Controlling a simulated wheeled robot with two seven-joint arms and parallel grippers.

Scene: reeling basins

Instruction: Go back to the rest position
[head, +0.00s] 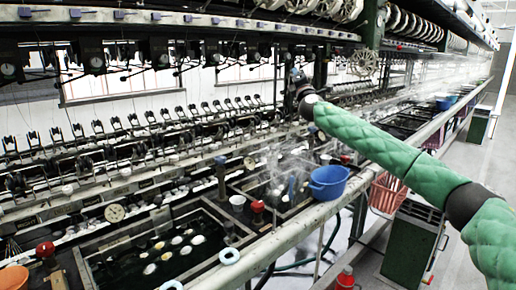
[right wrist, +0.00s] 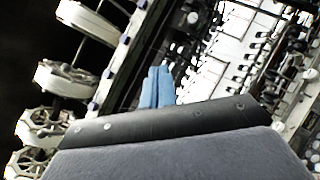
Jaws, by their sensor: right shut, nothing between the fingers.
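My right arm, in a green quilted sleeve, reaches in from the right in the head view. Its gripper (head: 297,75) is small and far off there, raised above the basins in front of the reeling machine. In the right wrist view the blue fingers of the right gripper (right wrist: 157,86) are together with nothing between them. My left gripper is in neither view.
A dark basin (head: 90,262) with several pale cocoons lies at the lower left. A blue bowl (head: 328,182) stands by the long metal rail (head: 290,228).

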